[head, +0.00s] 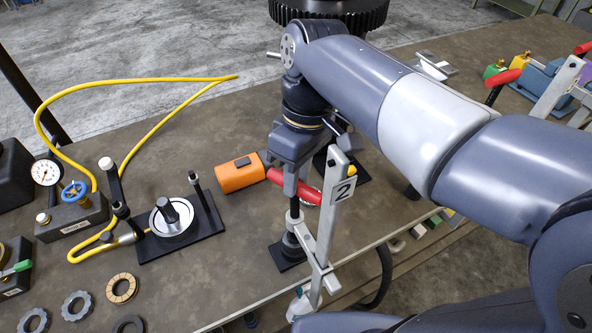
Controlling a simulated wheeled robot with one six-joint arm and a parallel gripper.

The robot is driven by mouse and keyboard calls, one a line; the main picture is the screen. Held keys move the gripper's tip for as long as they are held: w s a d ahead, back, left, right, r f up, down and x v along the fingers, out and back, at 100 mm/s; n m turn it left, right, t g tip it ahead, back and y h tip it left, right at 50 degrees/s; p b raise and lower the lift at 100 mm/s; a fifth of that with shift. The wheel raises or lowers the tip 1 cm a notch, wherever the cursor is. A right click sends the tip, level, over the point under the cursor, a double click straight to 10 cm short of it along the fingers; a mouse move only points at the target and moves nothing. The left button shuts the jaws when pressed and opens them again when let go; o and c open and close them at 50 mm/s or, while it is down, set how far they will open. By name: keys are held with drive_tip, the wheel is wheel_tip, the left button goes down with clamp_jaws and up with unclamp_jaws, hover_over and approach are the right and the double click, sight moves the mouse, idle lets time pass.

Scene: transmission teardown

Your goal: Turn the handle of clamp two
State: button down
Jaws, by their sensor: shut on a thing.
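Clamp two (325,228) is a grey metal clamp at the table's front edge, marked with a "2" plate. Its red handle (308,192) lies roughly level, sloping down to the right behind the upright bar. My gripper (288,184) comes down from above and is shut on the red handle near its left end. The clamp's dark screw (294,212) runs down below the gripper to a black foot on the table. The clamp's bar hides part of the handle, and the grip itself is partly hidden.
An orange tool (238,174) lies just left of the handle. A black fixture (205,228), a yellow hose (140,79), a gauge (46,172) and several rings (122,288) are further left. Another red-handled clamp (555,88) stands at right. My arm covers much of the right side.

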drive_tip(key=shift+r+m, duration=0.15)
drive_tip(key=shift+m, duration=0.75)
drive_tip(key=c, duration=1.3)
unclamp_jaws()
drive_tip(key=r, duration=0.3)
drive_tip(key=w+d+r, duration=0.1)
drive_tip(key=r, duration=0.6)
drive_tip(key=shift+w+d+r+b, duration=0.2)
drive_tip(key=shift+w+r+b, duration=0.05)
drive_tip(key=shift+w+b, duration=0.05)
